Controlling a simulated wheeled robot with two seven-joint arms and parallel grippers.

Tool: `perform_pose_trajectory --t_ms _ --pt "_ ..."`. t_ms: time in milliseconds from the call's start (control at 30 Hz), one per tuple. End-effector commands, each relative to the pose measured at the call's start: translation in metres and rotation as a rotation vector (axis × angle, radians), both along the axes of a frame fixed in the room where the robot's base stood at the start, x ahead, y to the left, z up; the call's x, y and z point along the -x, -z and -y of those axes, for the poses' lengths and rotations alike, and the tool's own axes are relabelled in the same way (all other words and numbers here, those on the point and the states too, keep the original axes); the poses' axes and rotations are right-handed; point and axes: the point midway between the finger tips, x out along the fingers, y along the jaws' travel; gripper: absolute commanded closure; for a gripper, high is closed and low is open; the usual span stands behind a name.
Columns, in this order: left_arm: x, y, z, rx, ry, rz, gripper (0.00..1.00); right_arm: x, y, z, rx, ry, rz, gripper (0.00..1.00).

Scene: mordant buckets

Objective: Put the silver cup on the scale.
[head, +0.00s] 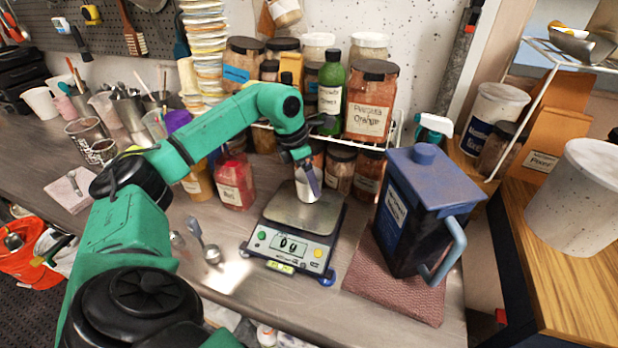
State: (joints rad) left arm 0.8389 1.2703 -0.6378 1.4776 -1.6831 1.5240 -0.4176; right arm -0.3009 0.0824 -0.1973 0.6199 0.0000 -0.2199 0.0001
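The scale (270,246) stands on the bench in the middle, with a bare metal plate showing on its left and front; its display reads 0 g. My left arm reaches in from the left, and my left gripper (306,176) points down over the back right of the plate. A small silvery cup shape (307,193) shows at the fingertips, at the back right of the plate. The fingers overlap it, so I cannot tell whether they are closed on it or whether it touches the plate. My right gripper is not in view.
A dark blue lidded jug (408,215) stands on a reddish mat (390,292) right of the scale. Labelled jars (372,98) and a red jar (235,183) stand behind. A metal spoon (211,254) lies left of the scale. Bench in front is narrow.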

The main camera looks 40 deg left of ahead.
Motion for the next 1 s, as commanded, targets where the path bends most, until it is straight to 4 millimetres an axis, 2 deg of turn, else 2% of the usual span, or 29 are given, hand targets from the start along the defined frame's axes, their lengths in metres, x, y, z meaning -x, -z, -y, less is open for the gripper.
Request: perform_pose_trajectory --t_ms 367,400,633,767,867,1000 --pt "0.000 0.008 0.000 0.000 0.000 0.001 0.69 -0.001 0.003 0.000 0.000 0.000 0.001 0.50" --pt "0.000 0.006 0.000 0.000 0.000 0.001 0.00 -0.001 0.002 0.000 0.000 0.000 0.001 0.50" --pt "0.000 0.005 0.000 0.000 0.000 0.001 0.00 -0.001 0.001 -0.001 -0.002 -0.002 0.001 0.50" --pt "0.001 -0.006 -0.001 0.000 -0.001 0.004 0.00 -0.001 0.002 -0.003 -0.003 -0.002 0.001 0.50" --pt "0.006 -0.027 -0.005 -0.002 -0.001 0.007 0.00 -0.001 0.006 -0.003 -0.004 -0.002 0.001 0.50" --pt "0.015 -0.067 -0.010 0.000 -0.001 0.007 0.00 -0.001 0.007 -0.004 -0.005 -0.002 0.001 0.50"
